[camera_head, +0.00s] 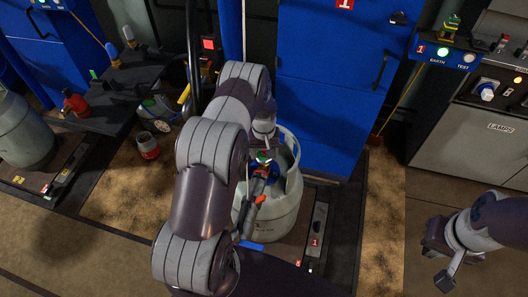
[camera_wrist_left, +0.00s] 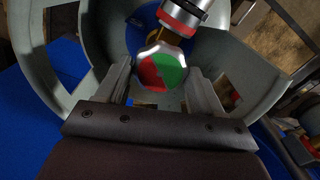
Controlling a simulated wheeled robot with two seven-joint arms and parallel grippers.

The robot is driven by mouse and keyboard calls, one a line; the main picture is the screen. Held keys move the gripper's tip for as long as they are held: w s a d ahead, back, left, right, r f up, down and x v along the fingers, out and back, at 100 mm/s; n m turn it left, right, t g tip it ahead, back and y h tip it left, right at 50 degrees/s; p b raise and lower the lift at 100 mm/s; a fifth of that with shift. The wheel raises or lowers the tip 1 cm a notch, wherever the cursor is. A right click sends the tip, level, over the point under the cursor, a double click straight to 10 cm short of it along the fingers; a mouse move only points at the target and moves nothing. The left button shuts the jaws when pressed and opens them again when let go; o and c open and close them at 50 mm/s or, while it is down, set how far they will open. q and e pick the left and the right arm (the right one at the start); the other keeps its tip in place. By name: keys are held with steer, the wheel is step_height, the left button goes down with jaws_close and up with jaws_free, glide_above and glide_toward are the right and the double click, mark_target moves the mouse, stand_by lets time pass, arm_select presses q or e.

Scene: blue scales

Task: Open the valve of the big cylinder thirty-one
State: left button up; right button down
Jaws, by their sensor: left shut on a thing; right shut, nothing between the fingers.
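A big grey cylinder (camera_head: 268,222) stands upright on a floor scale in the middle of the head view, with a raised collar (camera_head: 293,165) around its top. Its number is not readable. Its valve knob, half red and half green, shows inside the collar in the left wrist view (camera_wrist_left: 160,70). My left gripper (camera_head: 262,150) reaches down into the collar from above. Its fingers (camera_wrist_left: 161,88) are shut on the valve knob, one on each side. A fitting with a red ring (camera_wrist_left: 180,17) joins the valve. My right gripper (camera_head: 446,267) is shut and empty at the lower right, away from the cylinder.
The scale (camera_head: 317,232) is marked 1, with a blue cabinet (camera_head: 325,90) behind it. Another grey cylinder (camera_head: 22,135) stands at far left. A red-and-white can (camera_head: 148,146) is on the floor. A grey control cabinet (camera_head: 470,140) stands at right.

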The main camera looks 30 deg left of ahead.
mark_target(264, 154)
arm_select(q)
steer(key=n, duration=0.5)
steer(key=shift+n, duration=0.7)
steer(key=o, duration=1)
steer(key=shift+o, duration=0.2)
steer(key=shift+r, duration=0.1)
step_height(264, 154, up, 12)
steer(key=p, duration=0.1)
steer(key=shift+r, duration=0.25)
